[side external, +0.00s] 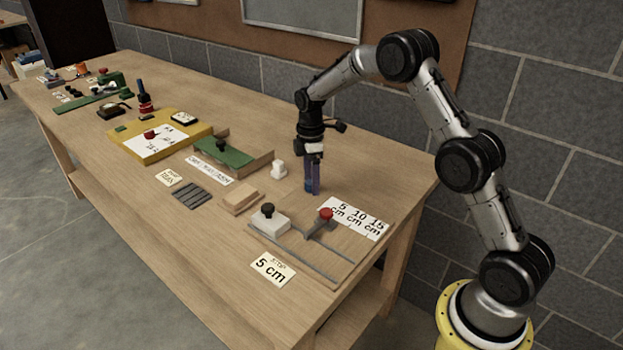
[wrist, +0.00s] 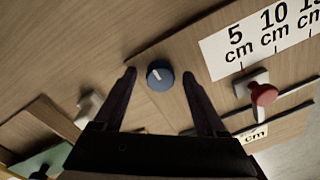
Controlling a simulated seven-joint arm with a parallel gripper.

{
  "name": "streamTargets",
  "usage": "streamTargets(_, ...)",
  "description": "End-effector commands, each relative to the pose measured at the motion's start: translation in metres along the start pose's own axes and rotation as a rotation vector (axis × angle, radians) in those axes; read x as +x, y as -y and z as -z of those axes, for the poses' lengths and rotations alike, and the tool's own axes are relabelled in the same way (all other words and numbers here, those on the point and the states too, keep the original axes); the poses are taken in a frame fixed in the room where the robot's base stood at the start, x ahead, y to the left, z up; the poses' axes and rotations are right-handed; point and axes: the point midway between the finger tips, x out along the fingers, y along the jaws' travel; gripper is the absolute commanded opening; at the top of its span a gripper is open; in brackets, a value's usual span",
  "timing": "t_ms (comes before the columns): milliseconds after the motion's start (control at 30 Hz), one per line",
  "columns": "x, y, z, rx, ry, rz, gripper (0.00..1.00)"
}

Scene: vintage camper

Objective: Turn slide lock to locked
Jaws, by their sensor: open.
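A round blue knob (wrist: 160,76) with a short white pointer line stands on the wooden surface, and appears to be the slide lock. In the wrist view it lies between the two fingertips of my gripper (wrist: 159,74), with a gap on each side. In the side view my gripper (side external: 312,190) points straight down at the table beside the slide board (side external: 310,257), and its fingers mostly hide the blue knob. My gripper is open and holds nothing. The slide with a red knob (side external: 326,213) sits on the board; it also shows in the wrist view (wrist: 264,94).
A white scale label (side external: 357,216) reads 5, 10 and 15 cm behind the slide. A white block with a black knob (side external: 268,219) and a "5 cm" card (side external: 273,269) are in front. A small white object (side external: 279,169) stands left of my gripper.

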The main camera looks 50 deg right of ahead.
Motion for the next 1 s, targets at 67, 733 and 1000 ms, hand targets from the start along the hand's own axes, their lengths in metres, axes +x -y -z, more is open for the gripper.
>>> streamTargets(67,0.0010,0.0001,0.0000,0.000,0.000,0.000,0.73)
streamTargets(733,0.0004,0.0000,-0.0001,0.000,0.000,0.000,0.00)
streamTargets(1000,0.0004,0.0001,-0.0002,0.033,-0.002,0.001,0.00)
